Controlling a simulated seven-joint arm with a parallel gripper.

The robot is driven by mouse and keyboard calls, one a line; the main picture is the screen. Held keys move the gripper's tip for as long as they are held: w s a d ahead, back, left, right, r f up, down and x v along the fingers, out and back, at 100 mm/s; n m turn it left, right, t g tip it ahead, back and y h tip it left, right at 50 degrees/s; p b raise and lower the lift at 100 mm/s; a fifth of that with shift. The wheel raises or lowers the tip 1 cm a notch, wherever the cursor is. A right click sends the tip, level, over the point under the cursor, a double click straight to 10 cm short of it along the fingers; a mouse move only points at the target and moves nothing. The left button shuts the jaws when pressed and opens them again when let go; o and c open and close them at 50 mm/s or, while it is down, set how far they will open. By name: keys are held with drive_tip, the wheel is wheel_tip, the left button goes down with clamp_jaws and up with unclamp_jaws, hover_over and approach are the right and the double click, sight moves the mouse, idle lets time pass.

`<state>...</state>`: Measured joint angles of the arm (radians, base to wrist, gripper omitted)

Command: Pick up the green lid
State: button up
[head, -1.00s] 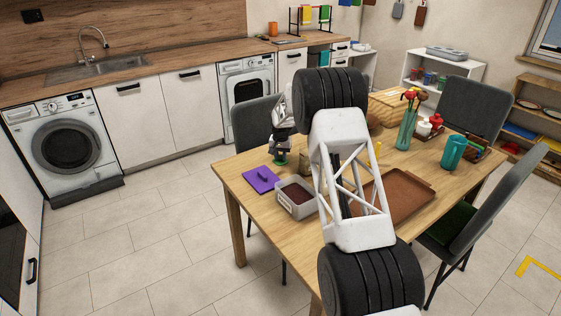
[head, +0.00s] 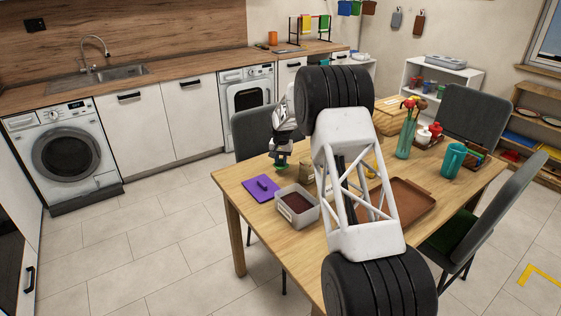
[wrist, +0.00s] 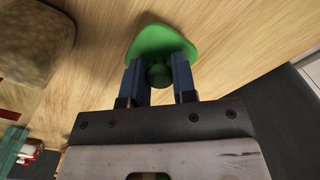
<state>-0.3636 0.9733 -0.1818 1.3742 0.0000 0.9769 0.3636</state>
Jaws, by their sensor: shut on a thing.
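The green lid (wrist: 160,40) shows in the wrist view, with a round knob between the two blue fingers of my gripper (wrist: 160,78). The fingers are shut on the knob. In the head view the green lid (head: 281,166) is a small green patch under my gripper (head: 280,158), at the table's far left edge. My arm hides part of the table. Whether the lid touches the table is hard to tell.
A purple lid (head: 262,188) and a grey bin with dark contents (head: 297,205) are in front of the gripper on the wooden table (head: 265,240). A brown tray (head: 405,205), teal jug (head: 453,160) and vase (head: 405,140) stand to the right. A grey chair (head: 255,130) is behind.

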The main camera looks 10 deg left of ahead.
drive_tip(key=s+d, duration=0.1)
drive_tip(key=s, duration=0.3)
drive_tip(key=s+d+r, duration=0.1)
drive_tip(key=s+d, duration=0.1)
drive_tip(key=s, duration=0.3)
drive_tip(key=s+d, duration=0.2)
drive_tip(key=s, duration=0.2)
drive_tip(key=shift+s+r, duration=0.2)
drive_tip(key=shift+s, duration=0.05)
idle(0.5)
drive_tip(key=shift+d+r, duration=0.1)
